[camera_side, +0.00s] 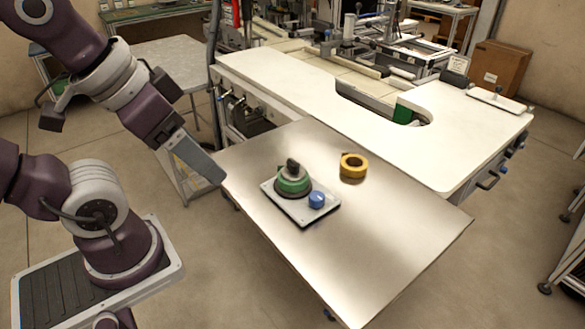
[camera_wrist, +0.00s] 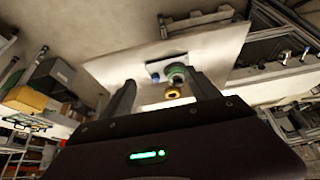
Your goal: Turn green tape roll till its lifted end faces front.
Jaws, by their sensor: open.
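The green tape roll (camera_side: 292,182) sits on a light plate (camera_side: 325,210) on the metal table, with a dark piece standing up on top of it. A blue knob (camera_side: 316,199) is beside it on the same plate. In the wrist view the green roll (camera_wrist: 176,72) shows small and far off, between my fingers. The roll's lifted end is too small to make out. My gripper (camera_wrist: 163,95) is open and empty. In the side view its end (camera_side: 208,172) is left of the roll, apart from it and above the table's left side.
The table's front and right are clear. A white workbench (camera_side: 440,140) with a curved cutout borders the table's back.

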